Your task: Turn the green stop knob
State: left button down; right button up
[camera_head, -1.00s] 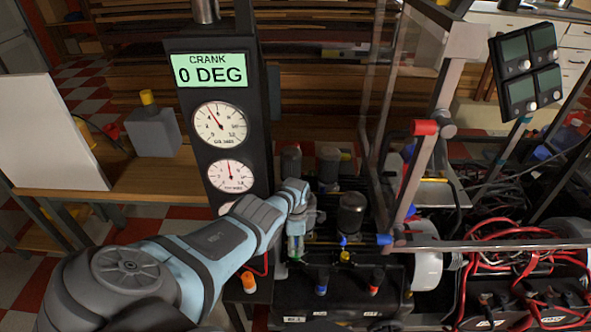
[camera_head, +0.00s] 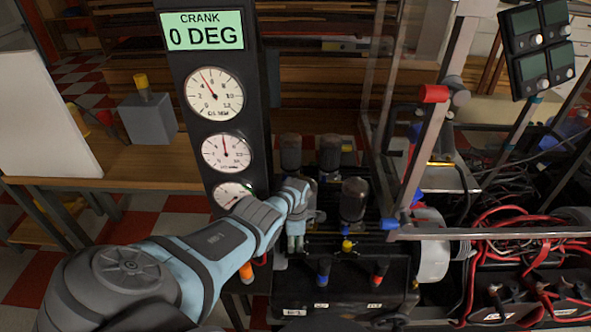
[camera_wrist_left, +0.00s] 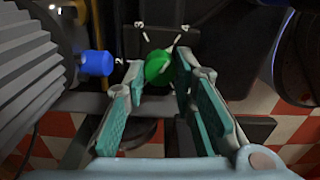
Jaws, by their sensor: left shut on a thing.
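The green stop knob (camera_wrist_left: 158,68) shows in the left wrist view, between the tips of my left gripper's teal-padded fingers (camera_wrist_left: 161,80). The gripper is shut on it. Pale marks and the numbers 2, 3 and 4 stand around the knob on a dark plate. In the head view my left gripper (camera_head: 296,240) points down at the left part of the black machine (camera_head: 340,292), and the green knob is hidden there. My right gripper is in neither view.
A black gauge panel (camera_head: 178,105) reading "CRANK 0 DEG" stands left of the machine. Dark cylinders (camera_head: 354,203) rise close right of the gripper. A blue knob (camera_wrist_left: 96,63) and ribbed grey housing (camera_wrist_left: 35,75) lie left in the wrist view. Red cables (camera_head: 520,235) fill the right.

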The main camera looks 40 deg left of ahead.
pick_arm(q)
jog(key=n, duration=0.3)
jog(key=shift+n, duration=2.1)
jog(key=c, duration=1.3)
grip_release()
jog(key=shift+c, duration=0.2)
